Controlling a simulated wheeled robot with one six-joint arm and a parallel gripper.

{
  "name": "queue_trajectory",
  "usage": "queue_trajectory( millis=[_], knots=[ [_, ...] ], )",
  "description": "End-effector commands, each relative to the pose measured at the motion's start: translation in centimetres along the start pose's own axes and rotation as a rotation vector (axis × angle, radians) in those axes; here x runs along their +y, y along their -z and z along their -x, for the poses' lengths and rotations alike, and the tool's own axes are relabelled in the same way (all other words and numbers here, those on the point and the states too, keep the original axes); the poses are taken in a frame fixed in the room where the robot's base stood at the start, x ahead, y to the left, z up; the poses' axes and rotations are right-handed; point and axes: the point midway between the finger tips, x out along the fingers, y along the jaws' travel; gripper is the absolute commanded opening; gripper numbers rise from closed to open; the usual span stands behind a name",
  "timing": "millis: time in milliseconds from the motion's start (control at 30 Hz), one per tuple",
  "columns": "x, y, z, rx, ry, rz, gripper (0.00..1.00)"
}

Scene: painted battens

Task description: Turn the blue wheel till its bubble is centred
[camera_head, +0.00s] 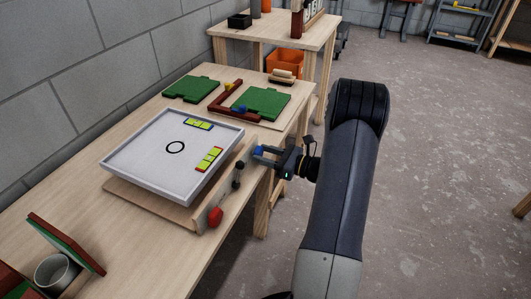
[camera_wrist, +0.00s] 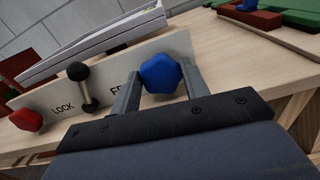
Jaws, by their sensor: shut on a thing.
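The blue wheel (camera_wrist: 160,74) is a faceted knob on the front board of a tilting tray. My gripper (camera_wrist: 160,80) has one finger on each side of it and is shut on it. In the head view, a little of the blue wheel (camera_head: 259,150) shows at my gripper (camera_head: 265,155). The shallow white tray (camera_head: 140,158) bears a black ring and two yellow-green vials. The blue-edged vial (camera_head: 199,124) lies near the far edge, the red-edged vial (camera_head: 209,159) near the right edge. The bubbles are too small to place.
A red wheel (camera_wrist: 25,119) and a black-knobbed lever (camera_wrist: 88,92) by the word LOCK are on the same board. Green panels (camera_head: 262,104) and red battens lie behind on the bench. A metal cup (camera_head: 55,272) stands near left. Open floor lies right.

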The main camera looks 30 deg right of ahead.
Motion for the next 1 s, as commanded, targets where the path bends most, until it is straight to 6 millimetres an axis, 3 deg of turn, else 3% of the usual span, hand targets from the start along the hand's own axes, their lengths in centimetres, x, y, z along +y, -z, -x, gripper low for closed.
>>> queue_trajectory(
  millis=[600, 1000],
  knots=[
    [-0.18, -0.26, 0.01, 0.000, 0.000, -0.446, 0.20],
    [-0.28, 0.02, 0.01, 0.000, 0.000, -0.594, 0.20]
  ],
)
